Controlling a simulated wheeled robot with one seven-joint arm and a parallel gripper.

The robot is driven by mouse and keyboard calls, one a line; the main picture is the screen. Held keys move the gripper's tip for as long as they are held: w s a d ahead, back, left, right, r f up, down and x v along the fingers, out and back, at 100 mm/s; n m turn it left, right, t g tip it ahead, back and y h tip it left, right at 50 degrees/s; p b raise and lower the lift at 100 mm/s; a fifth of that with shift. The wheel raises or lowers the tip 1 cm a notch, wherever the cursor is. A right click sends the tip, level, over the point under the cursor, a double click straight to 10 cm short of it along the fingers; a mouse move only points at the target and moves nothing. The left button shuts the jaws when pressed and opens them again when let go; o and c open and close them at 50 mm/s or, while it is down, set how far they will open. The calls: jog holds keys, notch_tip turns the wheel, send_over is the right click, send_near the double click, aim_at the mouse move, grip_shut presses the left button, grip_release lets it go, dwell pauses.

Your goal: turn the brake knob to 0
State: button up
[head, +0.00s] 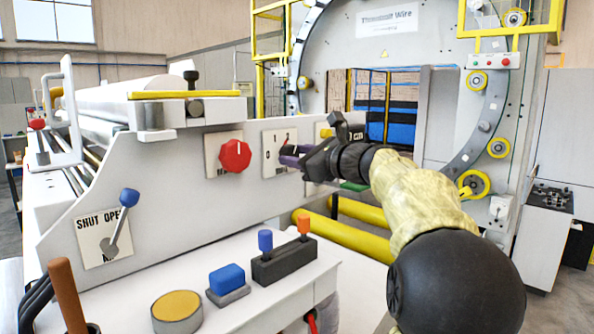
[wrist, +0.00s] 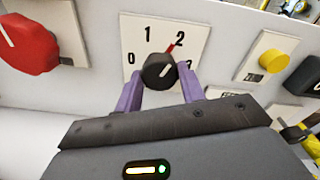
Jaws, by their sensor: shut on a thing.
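The brake knob (wrist: 158,71) is a small black round knob on a white dial plate (wrist: 140,33) marked 0, 1 and 2. A red pointer by the knob leans up and right toward the 2; a white line on the knob's face also slants up-right. My gripper (wrist: 160,86) has its two purple fingers on either side of the knob, shut on it. In the head view my gripper (head: 291,156) reaches the dial plate (head: 280,138) from the right and hides much of the knob.
A red knob (head: 235,156) sits left of the dial, also close in the wrist view (wrist: 28,42). A yellow button (wrist: 274,62) is to the right. Below are a shut/open lever (head: 122,222) and a console with a blue button (head: 227,278) and two small levers.

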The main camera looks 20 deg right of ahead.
jog(key=shift+f+n+t+h+b, duration=0.1)
jog(key=shift+n+t+h+b, duration=0.05)
jog(key=shift+n+b, duration=3)
jog(key=shift+f+n+t+h+b, duration=0.15)
jog(key=shift+n+b, duration=1.85)
jog(key=shift+n, duration=2.25)
jog(key=shift+f+n+t+h+b, duration=0.1)
jog(key=shift+n+b, duration=2.45)
jog(key=shift+n, duration=1.15)
jog(key=o, duration=1)
jog(key=shift+a+r, duration=0.1)
jog(key=shift+r, duration=0.05)
jog(key=shift+s, duration=0.15)
